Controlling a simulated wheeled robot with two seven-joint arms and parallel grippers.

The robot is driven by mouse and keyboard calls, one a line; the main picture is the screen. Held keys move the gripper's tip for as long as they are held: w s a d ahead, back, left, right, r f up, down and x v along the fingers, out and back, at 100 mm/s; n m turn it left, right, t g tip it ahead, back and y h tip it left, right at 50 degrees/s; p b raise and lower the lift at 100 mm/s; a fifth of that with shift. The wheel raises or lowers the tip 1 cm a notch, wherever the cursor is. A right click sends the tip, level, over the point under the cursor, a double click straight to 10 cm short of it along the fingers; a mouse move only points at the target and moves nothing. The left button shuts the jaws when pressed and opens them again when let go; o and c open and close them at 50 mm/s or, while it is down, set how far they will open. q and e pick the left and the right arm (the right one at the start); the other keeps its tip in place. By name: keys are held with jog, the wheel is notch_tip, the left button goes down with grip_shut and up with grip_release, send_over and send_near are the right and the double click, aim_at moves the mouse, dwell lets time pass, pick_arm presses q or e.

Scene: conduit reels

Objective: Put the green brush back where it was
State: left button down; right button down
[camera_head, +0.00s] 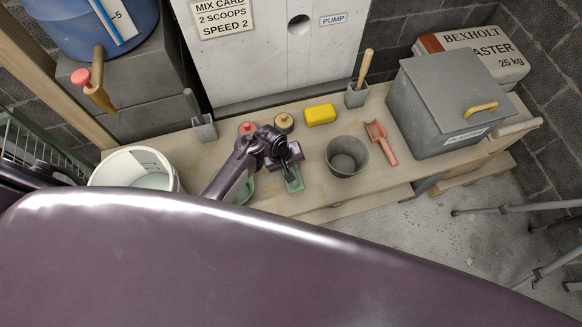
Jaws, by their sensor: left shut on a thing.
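The green brush (294,184) shows just below the jaws of my left gripper (289,168), over the front middle of the wooden bench (313,205). My left gripper points down and is shut on the brush, and the jaws hide part of it. I cannot tell whether the brush touches the bench top. Another green thing (246,191) lies to the left, mostly hidden behind my left forearm, so its shape is unclear. My right gripper is not in view.
A white bucket (134,168) is left; a grey bin (446,100) is right.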

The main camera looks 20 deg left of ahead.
pick_arm(q)
jog(key=shift+r, duration=0.1)
jog(key=c, duration=1.5)
grip_release()
jog(key=shift+o, duration=0.6)
jog(key=shift+s, duration=0.1)
jog(key=shift+r, duration=0.25)
jog(key=p+v, duration=0.2)
jog(key=v, duration=0.9)
jog(key=shift+r, duration=0.25)
